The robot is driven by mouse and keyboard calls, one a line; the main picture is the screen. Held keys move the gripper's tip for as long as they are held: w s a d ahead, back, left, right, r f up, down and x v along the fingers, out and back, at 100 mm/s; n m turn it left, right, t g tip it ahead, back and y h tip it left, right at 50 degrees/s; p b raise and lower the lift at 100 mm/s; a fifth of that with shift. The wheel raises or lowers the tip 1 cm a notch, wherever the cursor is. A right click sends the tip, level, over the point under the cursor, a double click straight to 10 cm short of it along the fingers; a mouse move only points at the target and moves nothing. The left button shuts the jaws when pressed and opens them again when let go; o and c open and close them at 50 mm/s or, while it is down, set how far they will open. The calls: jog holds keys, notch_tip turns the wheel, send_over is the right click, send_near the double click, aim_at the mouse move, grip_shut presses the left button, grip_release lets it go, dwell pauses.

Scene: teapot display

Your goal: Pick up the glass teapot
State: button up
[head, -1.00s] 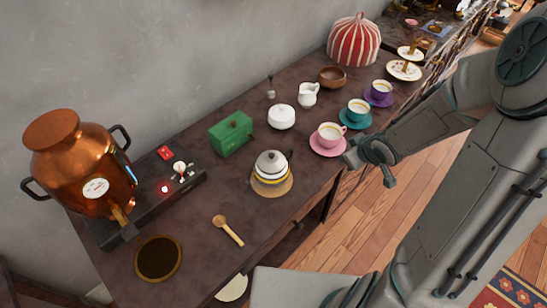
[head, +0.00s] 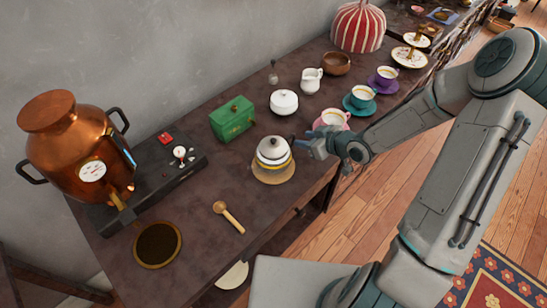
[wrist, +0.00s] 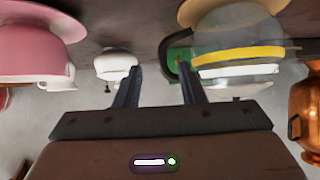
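The glass teapot (head: 273,158) has a grey lid and yellow and white bands. It stands upright on a round cork mat (head: 287,174) near the table's front edge. My gripper (head: 306,144) is just right of the teapot, on its handle side. In the wrist view, which looks upside down, the teapot (wrist: 237,58) is at the upper right. Its dark handle (wrist: 164,52) shows near the right fingertip. My gripper (wrist: 159,68) is open, its two fingers apart with nothing visibly clamped. I cannot tell whether the handle lies between the fingers or beyond them.
A pink cup (head: 333,118) stands close to my gripper's far side. A white sugar bowl (head: 284,103) and a green box (head: 232,119) are behind the teapot. A wooden spoon (head: 229,217) lies in front left. A copper urn (head: 62,150) stands far left. Bare table lies around the spoon.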

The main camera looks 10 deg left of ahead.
aim_at(294, 138)
jog(key=shift+x, duration=2.85)
jog(key=shift+s+a+r, duration=0.1)
jog(key=shift+a, duration=0.05)
grip_shut()
